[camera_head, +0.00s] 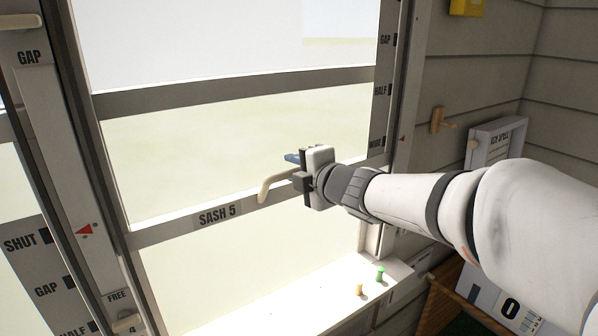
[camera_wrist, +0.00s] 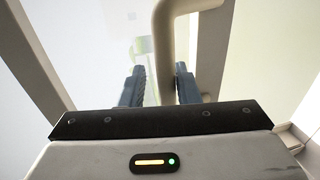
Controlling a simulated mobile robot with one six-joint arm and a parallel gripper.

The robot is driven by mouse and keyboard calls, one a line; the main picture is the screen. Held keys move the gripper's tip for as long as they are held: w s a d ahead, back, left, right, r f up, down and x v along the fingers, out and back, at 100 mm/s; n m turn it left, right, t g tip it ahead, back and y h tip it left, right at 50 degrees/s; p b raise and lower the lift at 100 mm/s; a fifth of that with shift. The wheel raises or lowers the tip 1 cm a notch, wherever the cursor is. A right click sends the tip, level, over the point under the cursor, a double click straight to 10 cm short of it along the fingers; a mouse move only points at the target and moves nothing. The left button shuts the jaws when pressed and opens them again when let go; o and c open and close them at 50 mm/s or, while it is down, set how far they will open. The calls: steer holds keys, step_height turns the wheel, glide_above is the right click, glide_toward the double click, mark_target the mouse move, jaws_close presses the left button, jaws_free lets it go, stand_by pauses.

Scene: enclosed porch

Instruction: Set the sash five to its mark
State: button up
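Sash 5 (camera_head: 217,215) is a large framed pane with its name on the lower rail. Its cream bent handle (camera_head: 275,186) stands out from that rail. My gripper (camera_head: 296,163) is at the handle's right end. In the wrist view the handle (camera_wrist: 164,55) passes between my two blue fingers (camera_wrist: 160,86), which stand apart, with the bar nearer the right finger. I see a gap on the left side. The right jamb carries the marks GAP, HALF (camera_head: 380,90) and WIDE, the last beside the rail. A small red arrow (camera_head: 402,139) points left near WIDE.
A sill (camera_head: 300,300) below bears a yellow peg (camera_head: 360,290) and a green peg (camera_head: 380,273). A latch labelled FREE (camera_head: 118,297) and another scale are at left. A wall hook (camera_head: 438,121) and a framed board (camera_head: 498,145) are at right. A wooden crate is partly hidden under my arm.

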steer(key=shift+o, duration=0.3)
steer(key=shift+f, duration=0.15)
steer(key=shift+s+d, duration=0.1)
steer(key=v, duration=0.7)
steer(key=shift+s, duration=0.3)
steer(key=shift+d, duration=0.1)
